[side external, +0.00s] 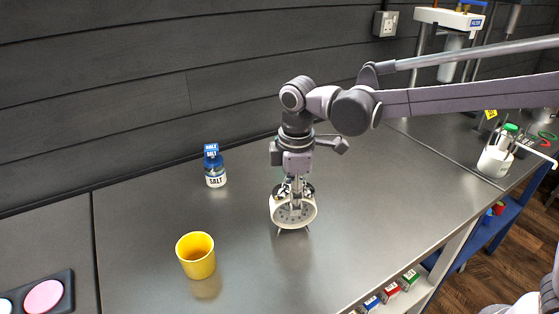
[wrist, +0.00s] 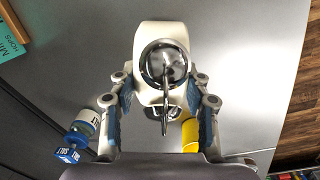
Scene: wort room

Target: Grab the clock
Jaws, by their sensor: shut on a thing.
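The clock (side external: 304,215) is a round alarm clock with a cream case, a grey face and small legs. It is upright at the middle of the metal worktop in the side view. My gripper (side external: 293,194) is above it, pointing down, with its fingers at the clock's top. In the wrist view the clock (wrist: 147,98) is between the two blue-padded fingers of my gripper (wrist: 160,105), which is shut on it. The side view does not clearly show whether its feet touch the worktop.
A yellow cup (side external: 196,256) stands front left of the clock, and a blue-and-white salt bottle (side external: 214,168) stands back left. A dark tray (side external: 67,282) with round pieces is at the far left. A white-bodied bottle with a green cap (side external: 497,158) is at the far right. Worktop (side external: 370,190) right of the clock is clear.

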